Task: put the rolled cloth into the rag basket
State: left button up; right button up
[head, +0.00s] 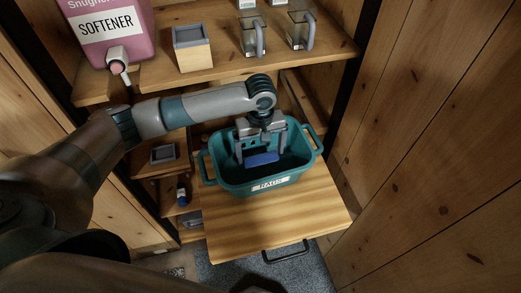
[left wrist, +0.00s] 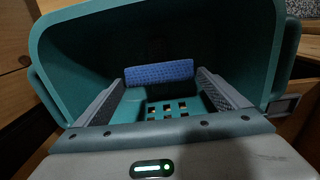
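The rolled cloth (head: 261,159) is a blue roll inside the teal rag basket (head: 231,184), which has a white label on its front. In the left wrist view the fingers (left wrist: 161,82) look open; any contact with the cloth is hard to make out. My right gripper is not in view.
The basket stands on a pulled-out wooden board (head: 285,213) with a dark handle (head: 285,252). A shelf (head: 215,68) above holds a pink softener container (head: 108,30), a wooden box (head: 192,50) and glass mugs (head: 252,36). Plank walls (head: 440,150) close in on the right.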

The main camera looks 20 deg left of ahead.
pick_arm(q)
jog(key=shift+r, duration=0.1)
jog(key=shift+r, duration=0.45)
notch_tip(320, 180, up, 16)
jog(key=b, duration=0.2)
jog(key=shift+r+b, duration=0.2)
jog(key=shift+b, duration=0.15)
dwell(0.5)
jog(key=shift+f, duration=0.1)
dwell(0.4)
